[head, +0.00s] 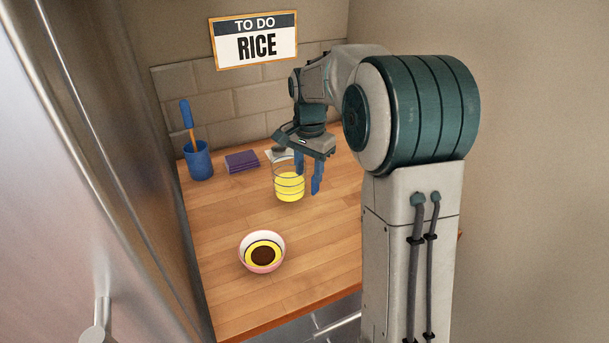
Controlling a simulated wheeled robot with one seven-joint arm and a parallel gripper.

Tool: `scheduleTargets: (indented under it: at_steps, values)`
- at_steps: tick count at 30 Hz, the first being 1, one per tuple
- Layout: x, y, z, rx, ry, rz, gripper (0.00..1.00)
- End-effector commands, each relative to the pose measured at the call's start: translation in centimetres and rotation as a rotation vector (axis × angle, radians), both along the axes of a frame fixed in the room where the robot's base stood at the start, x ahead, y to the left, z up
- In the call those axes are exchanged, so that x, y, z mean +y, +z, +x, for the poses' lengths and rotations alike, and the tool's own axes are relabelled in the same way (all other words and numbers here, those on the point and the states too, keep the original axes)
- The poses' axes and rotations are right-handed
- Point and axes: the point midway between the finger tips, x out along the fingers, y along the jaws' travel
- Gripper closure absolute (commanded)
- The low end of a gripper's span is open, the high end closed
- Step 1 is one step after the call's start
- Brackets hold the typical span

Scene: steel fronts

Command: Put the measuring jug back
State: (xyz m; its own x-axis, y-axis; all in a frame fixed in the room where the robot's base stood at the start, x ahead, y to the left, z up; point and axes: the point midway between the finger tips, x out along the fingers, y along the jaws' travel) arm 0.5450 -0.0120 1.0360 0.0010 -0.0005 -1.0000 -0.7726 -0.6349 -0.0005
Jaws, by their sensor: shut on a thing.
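The measuring jug (289,184) is a clear vessel with ring lines and yellow contents. It stands upright at the back middle of the wooden counter; I cannot tell whether its base touches the wood. My gripper (308,178) points down at the jug's right side, with blue fingers. One finger is at the jug's right wall and the other is just outside it to the right. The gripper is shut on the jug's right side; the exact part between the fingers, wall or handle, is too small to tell.
A bowl (262,239) with yellow and dark contents stands nearer the front. A blue holder (198,161) with a utensil, folded purple cloths (242,161) and a small pale item (279,154) lie along the back. A "TO DO RICE" sign (255,40) hangs above. The counter's left middle (220,208) is clear.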

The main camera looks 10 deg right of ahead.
Motion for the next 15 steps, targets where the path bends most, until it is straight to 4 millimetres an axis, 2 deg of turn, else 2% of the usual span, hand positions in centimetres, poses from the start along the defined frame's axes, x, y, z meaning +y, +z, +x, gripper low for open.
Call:
scheduleTargets:
  at_steps: [6, 14, 15]
  values:
    - [0.0, -2.0, 0.0, -0.001, 0.001, 0.001, 1.0]
    - [0.0, -2.2, 0.0, -0.002, 0.002, 0.0, 1.0]
    - [0.0, -2.3, 0.0, 0.0, 0.002, 0.0, 0.55]
